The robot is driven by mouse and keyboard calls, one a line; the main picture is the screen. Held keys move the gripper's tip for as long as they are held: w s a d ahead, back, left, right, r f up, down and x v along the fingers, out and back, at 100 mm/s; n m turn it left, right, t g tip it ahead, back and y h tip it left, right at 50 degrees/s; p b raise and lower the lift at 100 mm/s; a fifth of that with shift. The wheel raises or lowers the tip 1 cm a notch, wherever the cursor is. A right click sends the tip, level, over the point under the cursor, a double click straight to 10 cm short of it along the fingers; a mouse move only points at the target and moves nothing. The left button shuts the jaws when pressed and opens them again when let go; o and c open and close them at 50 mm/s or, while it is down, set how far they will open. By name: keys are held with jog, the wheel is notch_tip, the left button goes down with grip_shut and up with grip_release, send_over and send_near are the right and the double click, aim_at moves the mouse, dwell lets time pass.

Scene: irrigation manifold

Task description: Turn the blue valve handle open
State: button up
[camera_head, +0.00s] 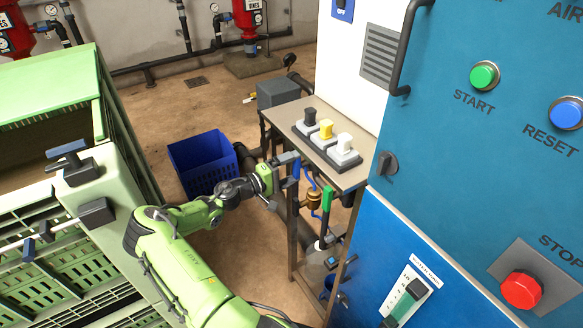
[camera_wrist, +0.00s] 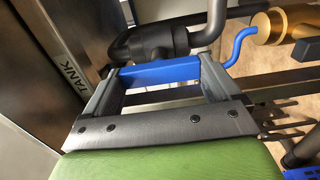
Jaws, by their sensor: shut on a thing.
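The blue valve handle (camera_wrist: 158,73) is a straight blue bar in the wrist view. My gripper (camera_wrist: 155,78) has its two grey fingers at either end of the bar and is shut on it. In the head view my gripper (camera_head: 294,170) is at the manifold under the small table, and the blue handle (camera_head: 297,171) shows as a small upright piece at its fingertips. A green handle (camera_head: 327,200) stands to its right, apart from the gripper.
A brass fitting (camera_head: 314,198) with a curved blue tube (camera_wrist: 238,46) is close to the right of my gripper. A table (camera_head: 345,178) with three switches is just above. A blue crate (camera_head: 203,163) stands on the floor behind. A blue cabinet (camera_head: 440,265) bounds the right.

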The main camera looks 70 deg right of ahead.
dwell(0.5)
jog(key=o, duration=0.8)
jog(key=shift+c, duration=0.2)
jog(key=v, duration=1.6)
jog(key=shift+d+f, duration=0.1)
